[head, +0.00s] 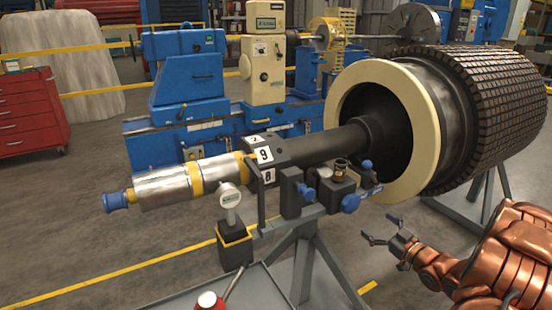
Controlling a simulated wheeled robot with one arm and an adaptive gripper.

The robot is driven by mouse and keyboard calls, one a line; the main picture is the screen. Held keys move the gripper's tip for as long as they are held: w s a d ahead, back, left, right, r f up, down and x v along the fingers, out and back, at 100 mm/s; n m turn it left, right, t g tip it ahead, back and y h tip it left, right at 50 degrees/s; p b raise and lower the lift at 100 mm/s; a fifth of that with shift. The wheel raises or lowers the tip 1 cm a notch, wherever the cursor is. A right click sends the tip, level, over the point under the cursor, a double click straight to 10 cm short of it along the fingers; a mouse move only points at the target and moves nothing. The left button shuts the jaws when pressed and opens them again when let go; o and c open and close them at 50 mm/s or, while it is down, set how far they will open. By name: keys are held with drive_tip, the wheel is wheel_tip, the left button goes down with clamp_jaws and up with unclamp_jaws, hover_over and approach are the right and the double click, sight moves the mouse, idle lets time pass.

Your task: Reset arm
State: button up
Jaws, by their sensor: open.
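My gripper (381,229) is at the lower right, at the end of my copper-coloured arm. Its dark fingers are spread apart and nothing is between them. It is in front of the rotor stand, below the rotor's cream ring (428,135). The rotor shaft (322,146) runs left from the ring to a silver end section (168,188) with a blue tip. A dial gauge (230,196) stands on a dark block (235,246) in front of the shaft.
The grey stand (303,262) carries the shaft, with blue knobs on its support. A tray (262,288) with a red-and-white item (208,300) is at the bottom. A blue machine (190,90) and red cabinet (30,112) stand behind. Floor at the lower left is clear.

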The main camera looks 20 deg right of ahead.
drive_tip(key=shift+w, duration=0.1)
drive_tip(key=a+r+m+g+h+p, duration=0.1)
drive_tip(key=a+r+m+g+h, duration=0.1)
drive_tip(key=a+r+g+h, duration=0.4)
drive_tip(key=s+a+r+m+g, duration=0.1)
drive_tip(key=s+a+g, duration=0.3)
drive_tip(key=s+a, duration=0.4)
drive_tip(key=s+a+r+m+g+y+p, duration=0.1)
drive_tip(key=s+a+g, duration=0.4)
drive_tip(key=s, duration=1.1)
drive_tip(key=s+a+r+g+y+p, duration=0.1)
drive_tip(key=s+a+g, duration=0.3)
drive_tip(key=s+a, duration=0.8)
drive_tip(key=shift+r+m, duration=0.35)
drive_tip(key=shift+m, duration=0.05)
